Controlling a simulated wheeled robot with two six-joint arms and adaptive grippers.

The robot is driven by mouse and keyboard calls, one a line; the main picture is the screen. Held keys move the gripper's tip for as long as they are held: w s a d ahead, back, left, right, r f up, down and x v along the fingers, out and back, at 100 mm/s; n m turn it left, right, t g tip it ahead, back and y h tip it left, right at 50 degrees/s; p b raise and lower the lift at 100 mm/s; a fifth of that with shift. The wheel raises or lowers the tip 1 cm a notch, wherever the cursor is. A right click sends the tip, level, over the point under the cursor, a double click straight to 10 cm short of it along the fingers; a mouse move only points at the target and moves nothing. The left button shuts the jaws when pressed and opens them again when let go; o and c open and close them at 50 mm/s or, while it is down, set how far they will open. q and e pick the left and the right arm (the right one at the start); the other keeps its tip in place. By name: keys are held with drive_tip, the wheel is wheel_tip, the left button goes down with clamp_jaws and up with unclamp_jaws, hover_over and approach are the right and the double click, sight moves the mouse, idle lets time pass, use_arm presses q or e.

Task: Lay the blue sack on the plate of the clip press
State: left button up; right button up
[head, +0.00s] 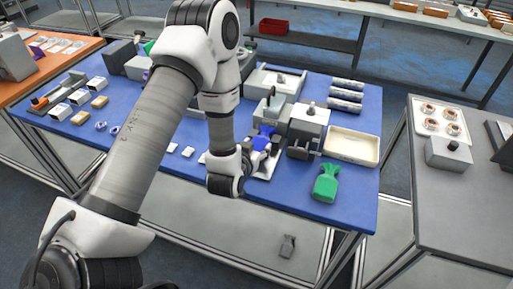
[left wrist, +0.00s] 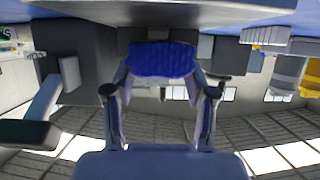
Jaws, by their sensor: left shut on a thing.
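The blue sack (head: 263,140) is at the front of a grey machine on the blue table, partly hidden by my left arm. My left gripper (head: 257,149) is shut on it. In the left wrist view the blue sack (left wrist: 162,60) sits between the two fingers of the left gripper (left wrist: 163,75). The grey machine (head: 272,108), which looks like the clip press, stands just behind the sack. A pale plate (head: 266,170) shows below the sack; I cannot tell whether they touch. My right gripper is not in view.
A green sack (head: 325,184) lies on the blue table (head: 352,203) near its right front edge. A cream tray (head: 350,147) and several grey rolls (head: 345,94) are at the right. A small grey sack (head: 287,246) is below the table. The table's front right corner is clear.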

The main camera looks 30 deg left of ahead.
use_arm(q)
drive_tip(key=shift+w+f, duration=0.1)
drive_tip(key=shift+f, duration=0.5)
drive_tip(key=shift+s+d+r, duration=0.1)
drive_tip(key=shift+s+d, duration=0.1)
drive_tip(key=shift+f, duration=0.2)
drive_tip(key=o, duration=1.3)
drive_tip(key=shift+a, duration=0.1)
drive_tip(key=shift+o, duration=0.6)
drive_tip(key=shift+w, duration=0.15)
drive_tip(key=shift+r, duration=0.1)
